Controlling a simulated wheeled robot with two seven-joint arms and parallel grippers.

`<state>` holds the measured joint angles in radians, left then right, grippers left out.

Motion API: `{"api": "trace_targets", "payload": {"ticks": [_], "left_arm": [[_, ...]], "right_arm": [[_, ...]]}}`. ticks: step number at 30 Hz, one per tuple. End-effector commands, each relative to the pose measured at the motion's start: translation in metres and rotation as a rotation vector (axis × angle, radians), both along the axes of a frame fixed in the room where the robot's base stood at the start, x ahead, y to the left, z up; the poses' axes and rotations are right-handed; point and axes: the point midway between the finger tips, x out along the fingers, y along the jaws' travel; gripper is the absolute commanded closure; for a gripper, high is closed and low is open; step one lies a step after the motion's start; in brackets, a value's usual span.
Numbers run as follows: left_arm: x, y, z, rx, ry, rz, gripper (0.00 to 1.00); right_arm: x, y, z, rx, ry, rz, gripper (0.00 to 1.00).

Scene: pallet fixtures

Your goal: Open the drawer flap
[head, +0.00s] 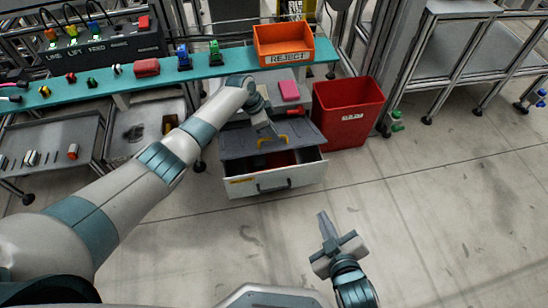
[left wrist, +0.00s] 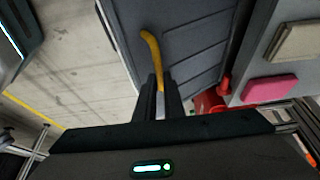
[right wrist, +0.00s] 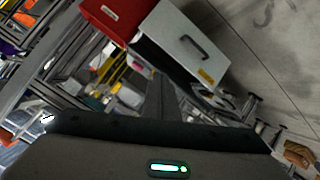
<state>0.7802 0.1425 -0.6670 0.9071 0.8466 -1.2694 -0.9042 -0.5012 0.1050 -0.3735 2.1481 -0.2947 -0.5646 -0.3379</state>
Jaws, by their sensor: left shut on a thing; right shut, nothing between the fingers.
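The drawer (head: 242,187) is pulled out, with a white front and a dark handle. Its grey flap (head: 235,140) lies over most of the opening. A dark gap with something red inside shows between the flap's near edge and the drawer front. I cannot tell how far the flap is tilted. My left gripper (head: 278,137) is over the flap, shut on its curved yellow handle, which shows in the left wrist view (left wrist: 151,45). My right gripper (head: 322,215) is shut and empty, in front of the drawer to the right, apart from it. The drawer front also shows in the right wrist view (right wrist: 180,50).
A red bin (head: 345,125) stands right beside the drawer. Above are a teal shelf (head: 130,82) with several small parts and an orange reject tray (head: 283,58). A pink block (head: 289,90) lies behind the flap. The floor in front is clear.

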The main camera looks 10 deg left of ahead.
Motion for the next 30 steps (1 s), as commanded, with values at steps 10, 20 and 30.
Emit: {"api": "trace_targets", "payload": {"ticks": [10,20,30], "left_arm": [[0.0,0.0,0.0,0.0,0.001,0.0,1.0],[0.0,0.0,0.0,0.001,0.001,0.0,1.0],[-0.001,0.0,0.0,0.0,0.002,-0.001,1.0]], "right_arm": [[0.069,0.035,-0.046,-0.811,-0.245,0.32,1.0],[0.126,0.086,-0.069,-1.622,-0.515,0.654,1.0],[0.158,0.126,-0.082,-2.225,-0.738,0.875,1.0]]}}
